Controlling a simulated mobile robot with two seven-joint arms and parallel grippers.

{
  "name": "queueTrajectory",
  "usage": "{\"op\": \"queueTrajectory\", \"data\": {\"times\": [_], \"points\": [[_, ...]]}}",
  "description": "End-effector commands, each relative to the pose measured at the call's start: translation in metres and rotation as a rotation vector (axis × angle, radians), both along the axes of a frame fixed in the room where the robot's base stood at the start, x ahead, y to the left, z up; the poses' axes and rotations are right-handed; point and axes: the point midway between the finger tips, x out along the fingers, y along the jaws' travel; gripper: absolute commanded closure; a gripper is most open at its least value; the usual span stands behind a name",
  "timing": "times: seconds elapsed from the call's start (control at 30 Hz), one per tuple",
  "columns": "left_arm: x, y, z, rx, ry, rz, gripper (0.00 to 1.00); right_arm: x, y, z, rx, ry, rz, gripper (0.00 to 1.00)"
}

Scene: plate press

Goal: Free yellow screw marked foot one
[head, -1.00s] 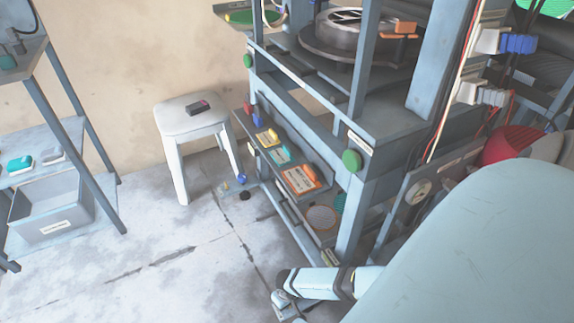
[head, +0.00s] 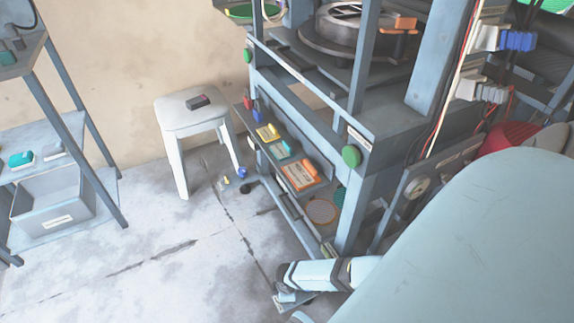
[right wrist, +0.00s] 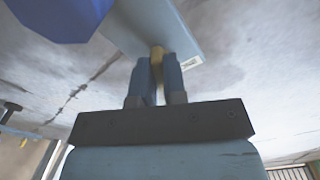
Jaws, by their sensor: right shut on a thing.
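In the right wrist view my right gripper (right wrist: 157,70) is shut on a small yellow screw (right wrist: 157,54), whose rounded end shows between the fingertips. The screw is against or just in front of a blue-grey beam (right wrist: 165,25) with a small white label (right wrist: 192,63); its writing is too small to read. In the head view my right arm comes in low from the right, beside the press frame (head: 352,205). The fingertips and screw cannot be made out there. My left gripper is not in view.
A large blue piece (right wrist: 60,15) is close at the wrist view's upper left. A white stool (head: 190,115) stands behind the press's far corner. A shelf rack (head: 75,100) with a grey bin (head: 55,210) is at left.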

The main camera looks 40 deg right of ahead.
Motion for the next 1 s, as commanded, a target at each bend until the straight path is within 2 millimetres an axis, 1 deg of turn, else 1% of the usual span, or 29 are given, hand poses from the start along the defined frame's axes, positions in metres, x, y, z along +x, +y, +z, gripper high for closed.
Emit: {"op": "queueTrajectory", "data": {"times": [0.2,0.5,0.7,1.0], "points": [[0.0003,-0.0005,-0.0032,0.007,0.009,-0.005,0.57,-0.0003,-0.0001,-0.0005,0.001,0.001,0.188,1.00],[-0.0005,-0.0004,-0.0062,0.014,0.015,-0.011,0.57,-0.0006,0.0001,-0.0007,0.000,0.001,0.375,1.00],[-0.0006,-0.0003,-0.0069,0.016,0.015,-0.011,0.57,-0.0008,0.0002,-0.0005,0.000,0.001,0.440,1.00],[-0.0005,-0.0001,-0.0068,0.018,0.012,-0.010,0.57,-0.0006,0.0002,-0.0003,0.001,0.001,0.468,1.00]]}}
